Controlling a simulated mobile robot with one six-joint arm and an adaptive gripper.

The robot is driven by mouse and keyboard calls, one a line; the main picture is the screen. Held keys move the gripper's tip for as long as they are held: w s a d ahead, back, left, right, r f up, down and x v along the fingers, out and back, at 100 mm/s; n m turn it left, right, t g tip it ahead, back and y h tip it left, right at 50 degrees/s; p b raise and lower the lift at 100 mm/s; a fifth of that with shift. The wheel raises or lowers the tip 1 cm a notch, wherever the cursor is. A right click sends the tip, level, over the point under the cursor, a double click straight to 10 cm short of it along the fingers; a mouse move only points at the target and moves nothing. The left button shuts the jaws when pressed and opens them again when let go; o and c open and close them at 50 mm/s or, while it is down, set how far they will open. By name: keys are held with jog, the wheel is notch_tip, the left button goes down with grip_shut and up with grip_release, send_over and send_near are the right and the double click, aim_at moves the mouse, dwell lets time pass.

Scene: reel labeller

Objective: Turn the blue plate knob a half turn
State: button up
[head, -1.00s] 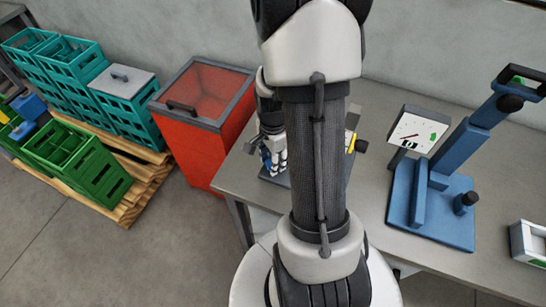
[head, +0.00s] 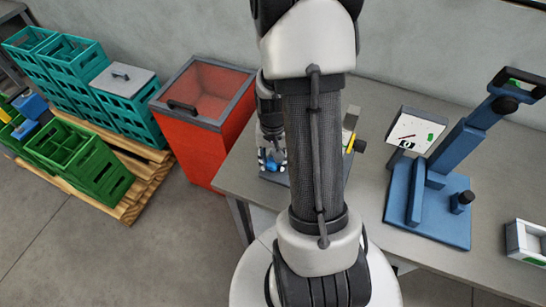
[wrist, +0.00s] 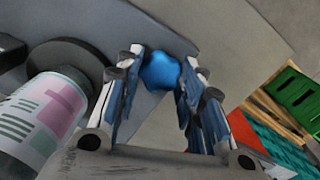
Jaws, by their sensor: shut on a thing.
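The blue plate knob (wrist: 160,71) shows in the wrist view between the tips of my gripper (wrist: 163,80). My gripper is shut on it, with one finger on each side. In the head view the blue knob (head: 272,160) shows at the left edge of the workbench, below my gripper (head: 271,140). The dark plate under the knob is mostly hidden behind my arm in the head view. In the wrist view a grey plate surface (wrist: 130,108) lies around the knob. How far the knob is turned cannot be told.
A labelled reel (wrist: 45,118) stands close left of my gripper in the wrist view. A red bin (head: 203,120) and green crates (head: 80,160) stand left.

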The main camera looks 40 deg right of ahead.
jog(key=n, duration=0.7)
jog(key=shift+p, duration=0.4)
jog(key=n, duration=0.6)
jog(key=shift+n, duration=0.4)
jog(key=o, duration=1.1)
notch_tip(320, 180, up, 12)
